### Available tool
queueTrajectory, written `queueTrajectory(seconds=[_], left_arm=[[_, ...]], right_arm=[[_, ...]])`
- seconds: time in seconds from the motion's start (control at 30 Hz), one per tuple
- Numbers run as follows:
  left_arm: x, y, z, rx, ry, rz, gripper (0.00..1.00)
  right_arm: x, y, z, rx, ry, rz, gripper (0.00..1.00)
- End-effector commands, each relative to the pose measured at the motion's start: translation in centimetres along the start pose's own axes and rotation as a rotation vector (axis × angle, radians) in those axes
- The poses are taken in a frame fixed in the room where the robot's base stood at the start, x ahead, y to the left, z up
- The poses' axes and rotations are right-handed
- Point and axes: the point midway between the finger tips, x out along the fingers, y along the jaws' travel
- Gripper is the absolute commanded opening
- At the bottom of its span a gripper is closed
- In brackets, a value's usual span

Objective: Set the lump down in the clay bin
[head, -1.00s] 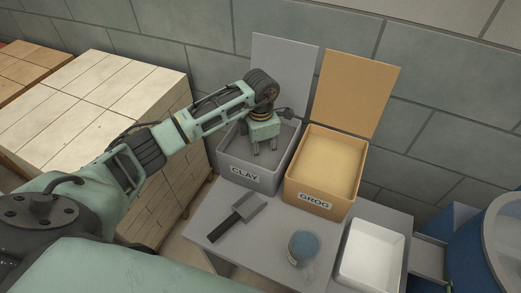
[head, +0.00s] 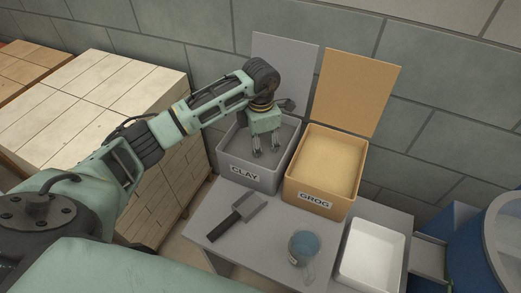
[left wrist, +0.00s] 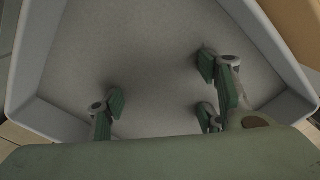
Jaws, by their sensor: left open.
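The grey clay bin (head: 250,173), labelled CLAY, stands at the back of the grey table with its lid up. My left gripper (head: 267,150) reaches over it from above. In the left wrist view its fingers (left wrist: 165,100) are spread apart over the bin's grey inside, with nothing between them. The grey clay (left wrist: 150,65) fills the view beneath the fingers. I cannot make out a separate lump against it. My right gripper is not in view.
An orange bin (head: 322,191) of pale grog, labelled GROG, stands right beside the clay bin, lid up.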

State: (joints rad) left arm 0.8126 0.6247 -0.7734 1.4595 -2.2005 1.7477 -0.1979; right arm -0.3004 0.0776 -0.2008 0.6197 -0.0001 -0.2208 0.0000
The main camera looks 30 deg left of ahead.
Motion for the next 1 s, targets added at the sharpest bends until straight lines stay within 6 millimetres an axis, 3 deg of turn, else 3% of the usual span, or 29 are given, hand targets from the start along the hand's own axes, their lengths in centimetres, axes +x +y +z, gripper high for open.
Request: queueTrajectory(seconds=[0.2, 0.43, 0.6, 1.0], left_arm=[[-4.9, 0.2, 0.0, 0.000, -0.003, 0.005, 0.54], [-8.4, 0.1, 0.0, -0.001, -0.002, 0.002, 0.54], [-9.4, 0.0, 0.0, -0.001, 0.000, 0.001, 0.54], [-9.4, 0.0, 0.0, -0.001, 0.000, 0.000, 0.54]], right_arm=[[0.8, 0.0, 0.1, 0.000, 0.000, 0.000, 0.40], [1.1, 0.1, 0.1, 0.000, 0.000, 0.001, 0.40], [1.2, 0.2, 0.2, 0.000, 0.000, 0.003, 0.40], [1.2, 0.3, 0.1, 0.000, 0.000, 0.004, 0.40]])
